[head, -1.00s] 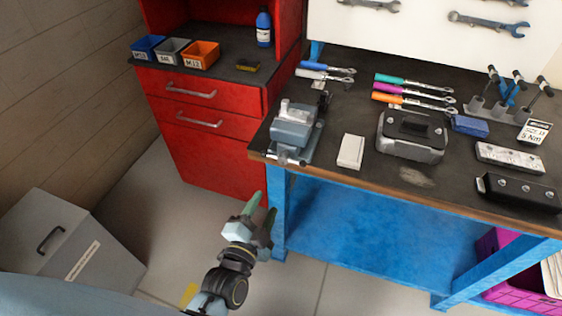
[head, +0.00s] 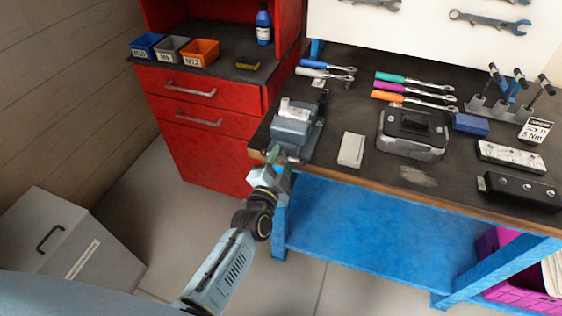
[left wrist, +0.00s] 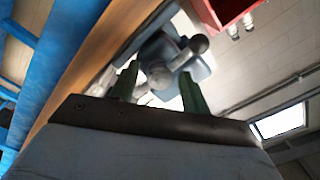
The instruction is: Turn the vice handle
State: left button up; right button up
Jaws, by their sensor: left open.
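The grey-blue vice (head: 293,132) stands at the left front corner of the dark workbench. Its handle is at the front, largely hidden by my left gripper in the head view. My left gripper (head: 279,162) is at the bench's front edge, just in front of the vice, its green fingers pointing at it. In the left wrist view the fingers (left wrist: 160,76) are apart, with the grey metal vice handle (left wrist: 187,53) showing between and just beyond their tips. I cannot tell whether they touch it. My right gripper is not in view.
A white box (head: 351,150) and a grey case (head: 411,140) sit right of the vice. Wrenches with coloured handles (head: 405,90) lie behind. A red drawer cabinet (head: 195,135) stands to the left. The bench's front edge (head: 380,187) runs below the vice.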

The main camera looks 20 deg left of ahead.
pick_arm(q)
jog(key=c, duration=1)
